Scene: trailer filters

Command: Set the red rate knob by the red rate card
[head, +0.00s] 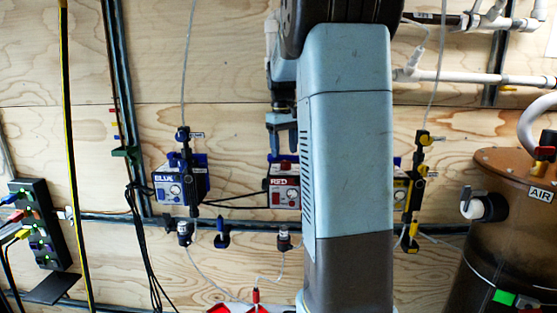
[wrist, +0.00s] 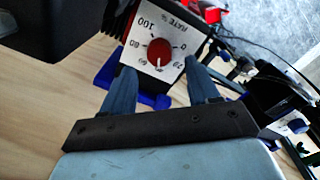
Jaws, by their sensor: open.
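The red pump (head: 284,197), labelled RED, is on the plywood wall in the head view, partly hidden by my arm. The red rate knob (wrist: 160,50) is round with a white pointer line, on a white face marked RATE % from 0 to 100. The face appears upside down in the wrist view. The pointer points down in the picture, between the 20 and 60 marks. My gripper (wrist: 161,72) is open, its fingers on either side of the dial in that view; contact with the knob cannot be told. In the head view my gripper (head: 282,148) is above the red pump. I see no red rate card.
A blue pump (head: 181,186) is to the left and a yellow one (head: 402,192), partly hidden by my arm, to the right. Tubes and valves hang around them. A brown tank (head: 510,235) stands at the far right. A power strip (head: 42,225) is at the left.

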